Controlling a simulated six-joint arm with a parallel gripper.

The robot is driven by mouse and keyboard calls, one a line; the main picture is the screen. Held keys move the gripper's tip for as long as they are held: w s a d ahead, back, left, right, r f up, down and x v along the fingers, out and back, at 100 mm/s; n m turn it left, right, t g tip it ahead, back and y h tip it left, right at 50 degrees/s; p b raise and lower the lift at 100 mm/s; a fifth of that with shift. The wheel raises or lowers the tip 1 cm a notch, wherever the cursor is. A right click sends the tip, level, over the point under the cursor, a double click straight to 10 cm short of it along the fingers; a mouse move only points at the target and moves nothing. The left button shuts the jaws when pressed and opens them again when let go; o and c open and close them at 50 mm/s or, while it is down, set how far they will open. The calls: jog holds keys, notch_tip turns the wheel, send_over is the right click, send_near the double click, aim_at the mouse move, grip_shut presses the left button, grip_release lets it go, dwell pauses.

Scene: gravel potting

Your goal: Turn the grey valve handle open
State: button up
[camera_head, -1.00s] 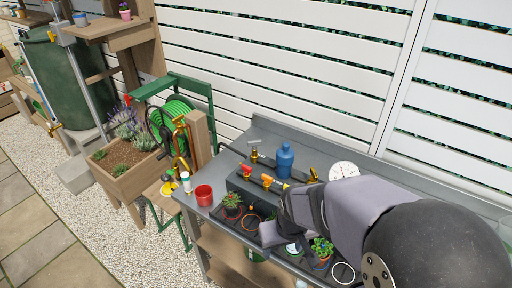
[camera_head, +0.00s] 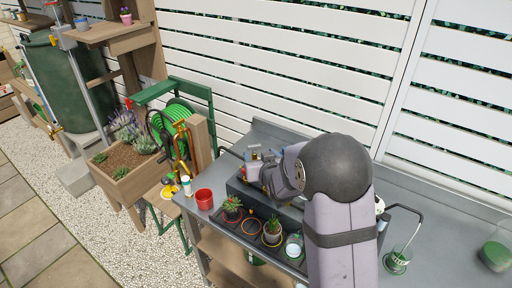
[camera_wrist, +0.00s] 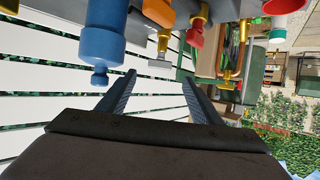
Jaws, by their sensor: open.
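The grey valve handle (camera_wrist: 160,63) shows in the wrist view as a small flat bar on a brass valve stem (camera_wrist: 163,42). My gripper (camera_wrist: 158,78) is open and empty. Its two fingers are spread wide to the left and right of the handle's line, and the handle appears just past the fingertips, between them. I cannot tell the exact gap in depth. In the head view, my wrist and arm cover most of the valve row, and the handle is hard to make out there.
In the wrist view a blue bottle (camera_wrist: 102,42) is close to the left finger, and a red valve handle (camera_wrist: 196,34) is to the right. In the head view a red pot (camera_head: 204,199) and potted plants (camera_head: 232,208) stand on the grey bench (camera_head: 262,132).

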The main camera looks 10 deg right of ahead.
aim_at(255, 147)
jog(key=shift+p+x, duration=1.35)
jog(key=shift+x, duration=2.3)
jog(key=shift+f, duration=0.1)
jog(key=c, duration=1.1)
